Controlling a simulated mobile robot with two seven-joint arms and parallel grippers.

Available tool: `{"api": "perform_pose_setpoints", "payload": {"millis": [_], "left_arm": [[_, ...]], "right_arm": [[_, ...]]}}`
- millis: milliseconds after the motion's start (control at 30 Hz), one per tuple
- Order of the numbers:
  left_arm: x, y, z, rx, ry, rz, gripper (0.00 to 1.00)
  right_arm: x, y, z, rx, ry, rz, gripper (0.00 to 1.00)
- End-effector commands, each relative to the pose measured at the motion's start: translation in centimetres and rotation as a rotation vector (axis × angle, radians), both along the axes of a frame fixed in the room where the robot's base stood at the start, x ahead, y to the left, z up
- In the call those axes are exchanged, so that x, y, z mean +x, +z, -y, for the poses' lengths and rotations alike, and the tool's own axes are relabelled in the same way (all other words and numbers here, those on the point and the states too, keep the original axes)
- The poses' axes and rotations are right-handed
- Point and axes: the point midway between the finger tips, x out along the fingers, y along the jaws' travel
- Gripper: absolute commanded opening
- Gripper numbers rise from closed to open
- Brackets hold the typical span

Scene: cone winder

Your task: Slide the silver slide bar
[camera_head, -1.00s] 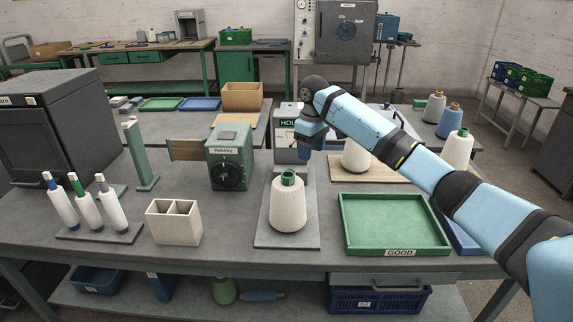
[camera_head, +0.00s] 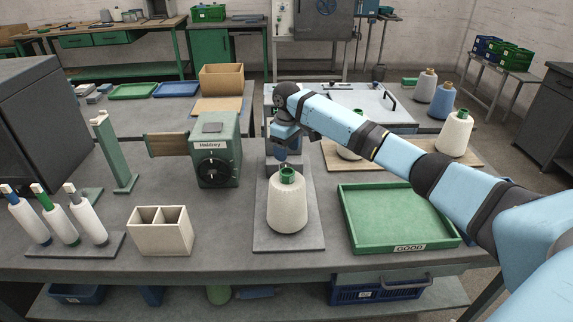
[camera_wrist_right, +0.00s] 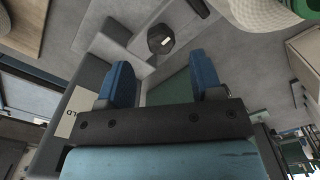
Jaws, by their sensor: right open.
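I cannot clearly make out the silver slide bar in either view. In the head view, my right gripper (camera_head: 287,152) is behind the white yarn cone (camera_head: 287,205), in front of the grey device, which it largely hides. In the right wrist view, my right gripper (camera_wrist_right: 163,80) has its two blue fingers wide apart with nothing between them. A dark faceted knob (camera_wrist_right: 161,39) shows just beyond the fingertips, beside grey metal parts. A grey panel with a partly hidden label (camera_wrist_right: 70,115) lies left of the fingers. My left gripper is out of view.
A green tray (camera_head: 395,240) marked GOOD lies front right, under my right arm. A divided box (camera_head: 160,238) and a rack of bobbins (camera_head: 62,242) are front left. More cones (camera_head: 455,134) stand at right.

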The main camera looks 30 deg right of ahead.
Motion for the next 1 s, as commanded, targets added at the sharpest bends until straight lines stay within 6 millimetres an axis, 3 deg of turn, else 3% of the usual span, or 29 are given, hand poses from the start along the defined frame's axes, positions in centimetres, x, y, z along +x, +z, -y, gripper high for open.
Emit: {"api": "perform_pose_setpoints", "payload": {"millis": [100,300,700,967,1000], "left_arm": [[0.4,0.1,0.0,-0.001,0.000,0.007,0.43],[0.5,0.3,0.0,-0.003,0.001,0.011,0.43],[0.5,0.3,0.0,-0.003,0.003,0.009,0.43],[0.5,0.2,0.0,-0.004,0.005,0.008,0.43],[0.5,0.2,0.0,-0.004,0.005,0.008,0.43]], "right_arm": [[0.0,-2.5,0.0,-0.001,-0.001,-0.002,0.60],[0.0,-4.9,0.0,0.000,-0.001,-0.001,0.60],[0.0,-5.7,0.0,0.000,0.000,0.001,0.60],[0.0,-5.6,0.0,0.000,0.000,0.001,0.02],[0.0,-5.6,0.0,0.000,0.000,0.001,0.00]]}}
